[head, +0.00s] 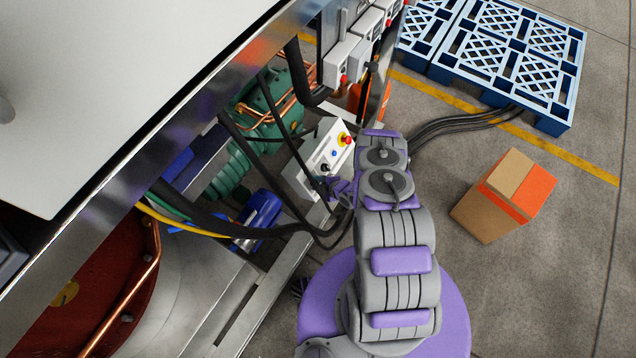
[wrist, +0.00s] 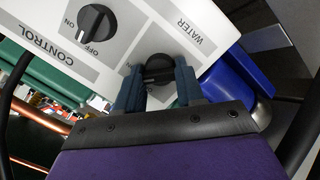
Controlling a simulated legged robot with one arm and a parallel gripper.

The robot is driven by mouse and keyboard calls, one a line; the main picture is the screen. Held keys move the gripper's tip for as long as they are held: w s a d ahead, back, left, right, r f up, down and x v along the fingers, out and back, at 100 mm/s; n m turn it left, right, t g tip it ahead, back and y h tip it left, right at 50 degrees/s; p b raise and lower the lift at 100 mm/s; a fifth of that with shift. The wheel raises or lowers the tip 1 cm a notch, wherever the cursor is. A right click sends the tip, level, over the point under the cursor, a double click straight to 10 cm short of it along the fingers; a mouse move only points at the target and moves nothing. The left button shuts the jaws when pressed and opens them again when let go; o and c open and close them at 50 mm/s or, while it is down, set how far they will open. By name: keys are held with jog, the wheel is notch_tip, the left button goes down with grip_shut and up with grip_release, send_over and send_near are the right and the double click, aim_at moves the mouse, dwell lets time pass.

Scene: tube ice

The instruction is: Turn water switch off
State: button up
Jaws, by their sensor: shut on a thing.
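The water switch (wrist: 158,66) is a round black knob on a light panel, beside the printed word WATER in the wrist view. My gripper (wrist: 158,84) is shut on this knob, with one dark blue finger at each side. The fingers partly cover the knob, and its setting marks cannot be read. In the head view my gripper (head: 341,187) is at the lower right of the white control box (head: 313,150), and the water switch cannot be made out clearly there.
Another black knob (wrist: 97,22), marked CONTROL with OFF and ON, is close by. A red button (head: 346,139) on yellow is on the box. Black hoses (head: 280,195) hang beside my arm. A cardboard box (head: 500,198) and blue pallets (head: 500,55) stand on the floor at right.

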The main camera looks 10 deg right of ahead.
jog(key=n, duration=0.1)
jog(key=n+b, duration=0.1)
jog(key=n, duration=0.2)
jog(key=shift+s+d+f+t, duration=0.2)
jog(key=shift+f+t, duration=0.1)
jog(key=shift+t, duration=0.1)
jog(key=shift+n+b, duration=0.8)
jog(key=shift+n, duration=1)
jog(key=o, duration=0.8)
jog(key=shift+o, duration=1.2)
jog(key=shift+r+n, duration=0.1)
jog(key=shift+n, duration=0.2)
